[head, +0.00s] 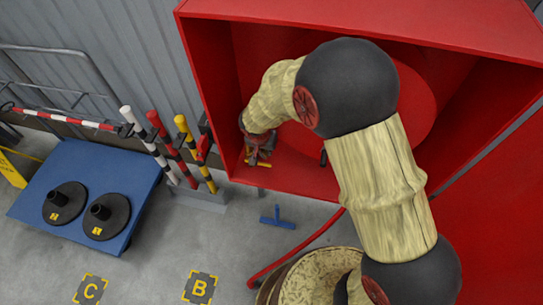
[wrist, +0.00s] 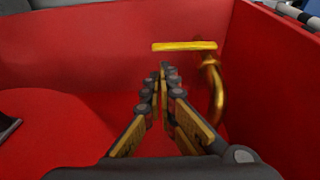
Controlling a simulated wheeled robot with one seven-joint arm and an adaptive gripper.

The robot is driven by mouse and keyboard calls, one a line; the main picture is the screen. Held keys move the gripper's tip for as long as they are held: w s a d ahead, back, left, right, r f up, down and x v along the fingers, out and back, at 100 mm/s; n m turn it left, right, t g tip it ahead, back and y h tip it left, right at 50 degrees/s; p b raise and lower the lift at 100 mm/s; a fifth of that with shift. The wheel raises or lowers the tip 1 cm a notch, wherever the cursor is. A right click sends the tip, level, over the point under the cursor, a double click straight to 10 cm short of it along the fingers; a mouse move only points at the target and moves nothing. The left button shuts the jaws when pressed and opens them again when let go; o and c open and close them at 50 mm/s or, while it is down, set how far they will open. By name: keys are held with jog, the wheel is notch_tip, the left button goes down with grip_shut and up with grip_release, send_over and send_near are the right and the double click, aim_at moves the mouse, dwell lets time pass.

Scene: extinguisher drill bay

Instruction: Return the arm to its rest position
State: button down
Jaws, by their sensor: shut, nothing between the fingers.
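My arm reaches from the lower right into an open red cabinet (head: 215,90). My gripper (head: 259,158) is low inside the cabinet, near its left wall. In the wrist view my gripper (wrist: 165,75) is shut, with its fingertips together and nothing between them. Just beyond the fingertips is a yellow bar handle (wrist: 185,46) with a curved brass pipe (wrist: 216,90) beside it. I cannot tell whether the fingers touch the handle.
Cabinet walls (wrist: 275,60) stand close around my gripper. A large red round reel (head: 415,105) is behind my arm. To the left are striped posts (head: 165,140) and a blue platform (head: 95,180) with black discs. A red hose (head: 300,245) hangs below the cabinet.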

jog(key=d+p+v, duration=0.1)
jog(key=p+v, duration=0.1)
jog(key=v, duration=0.7)
jog(key=shift+a, duration=0.2)
